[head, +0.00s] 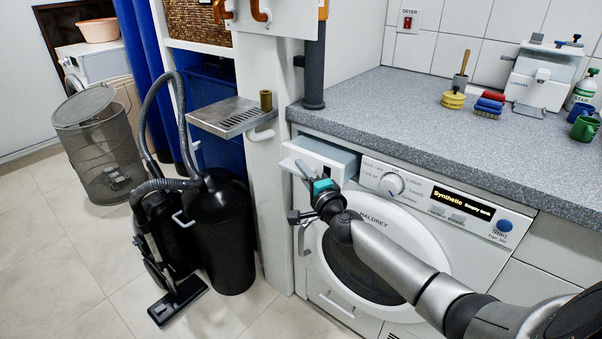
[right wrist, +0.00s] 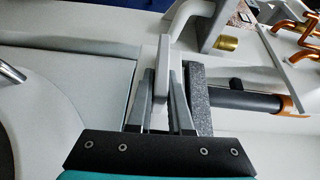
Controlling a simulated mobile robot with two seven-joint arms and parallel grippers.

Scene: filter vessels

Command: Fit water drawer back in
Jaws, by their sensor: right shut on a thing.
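The white dryer (head: 375,225) stands under the grey counter. Its water drawer (head: 318,158) sticks out of the upper left of the dryer's front, partly pulled out. My right gripper (head: 304,172) is at the drawer's front and shut on it. In the right wrist view the two fingers (right wrist: 160,100) close on a white upright panel (right wrist: 162,62), which looks like the drawer's front. The drawer's lower front is partly hidden by my gripper. The dryer's display (head: 462,206) reads "Synthetic" and "Empty tank". My left gripper is in neither view.
A metal drip tray (head: 230,116) with a brass cup (head: 266,100) juts from the white post left of the drawer. A black vacuum cleaner (head: 215,230) stands on the floor at left. Brushes (head: 489,104) and a white device (head: 540,78) are on the counter.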

